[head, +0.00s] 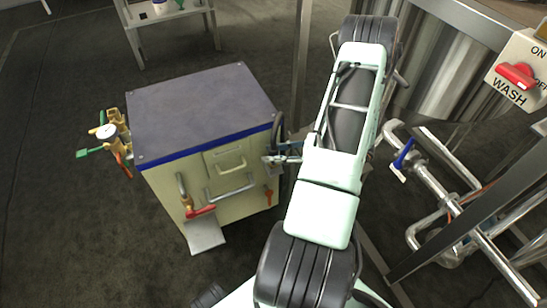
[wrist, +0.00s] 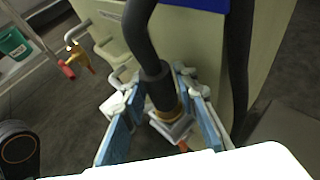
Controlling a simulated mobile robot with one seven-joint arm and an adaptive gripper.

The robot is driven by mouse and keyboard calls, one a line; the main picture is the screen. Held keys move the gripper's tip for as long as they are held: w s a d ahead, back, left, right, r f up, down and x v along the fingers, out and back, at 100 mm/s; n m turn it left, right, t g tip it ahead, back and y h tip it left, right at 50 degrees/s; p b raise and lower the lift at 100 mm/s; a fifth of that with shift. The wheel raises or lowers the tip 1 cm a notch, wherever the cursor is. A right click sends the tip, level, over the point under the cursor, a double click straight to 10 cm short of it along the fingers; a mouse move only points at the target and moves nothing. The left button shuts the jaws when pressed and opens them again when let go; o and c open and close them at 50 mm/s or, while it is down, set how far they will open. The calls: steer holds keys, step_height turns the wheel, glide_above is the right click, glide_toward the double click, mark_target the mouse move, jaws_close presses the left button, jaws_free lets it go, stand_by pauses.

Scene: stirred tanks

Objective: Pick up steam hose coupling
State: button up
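The steam hose coupling (wrist: 160,92) shows in the wrist view as a dark sleeve on the end of a thick black hose (wrist: 140,35), with a brass ring and a silver fitting below it. My gripper (wrist: 158,90) has blue finger pads on either side of the coupling. The pads are spread, and a narrow gap seems to show at the left; contact on the right is unclear. In the head view my gripper (head: 284,153) is small at the cabinet's right side, partly hidden by my arm. The coupling cannot be made out there.
A cream cabinet (head: 202,112) with a grey top, handles and red-handled valves (head: 201,211) stands left of my arm. Pipework with a blue-handled valve (head: 404,154) and a metal frame stand at the right. Open floor (head: 60,220) lies left.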

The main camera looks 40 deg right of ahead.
jaws_close()
steer(key=shift+r, duration=0.1)
